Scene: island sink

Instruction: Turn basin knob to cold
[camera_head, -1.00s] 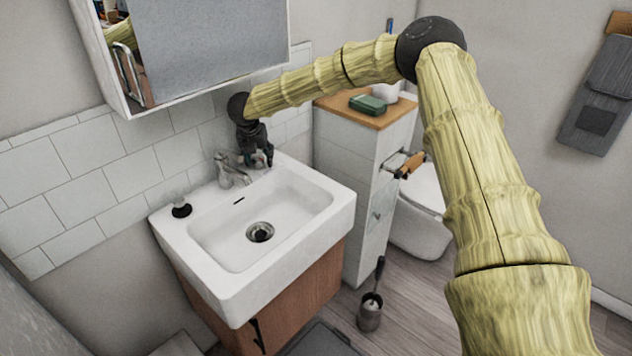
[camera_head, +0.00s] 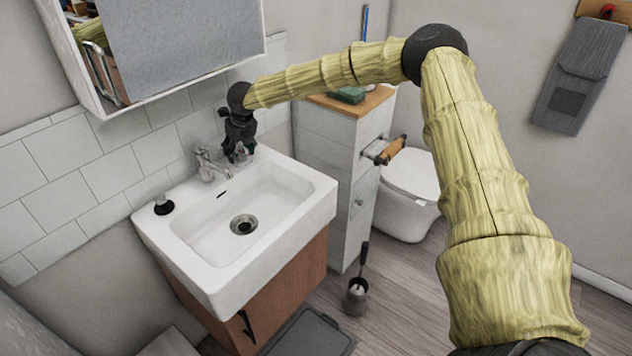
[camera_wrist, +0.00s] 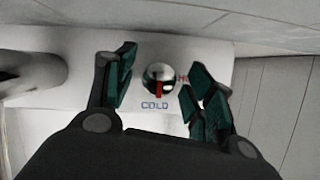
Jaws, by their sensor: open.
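The basin knob (camera_wrist: 158,80) is a round chrome piece with a red mark on its lower side, in the middle of the wrist view. A blue COLD label (camera_wrist: 155,106) is printed just below it. A red label (camera_wrist: 181,78) to its right is partly hidden by a finger; only an H shows clearly. My gripper (camera_wrist: 158,72) is open, with one dark green-padded finger on each side of the knob. Gaps show on both sides. In the head view my gripper (camera_head: 238,150) points down beside the faucet (camera_head: 210,166) at the sink's back edge; there the knob is hidden.
The white sink (camera_head: 175,225) has an empty bowl and a small dark-based item (camera_head: 163,205) on its left rim. The tiled wall (camera_head: 105,170) is close behind my gripper. A mirror cabinet (camera_head: 170,45) hangs above. A narrow cabinet (camera_head: 335,150) stands to the right.

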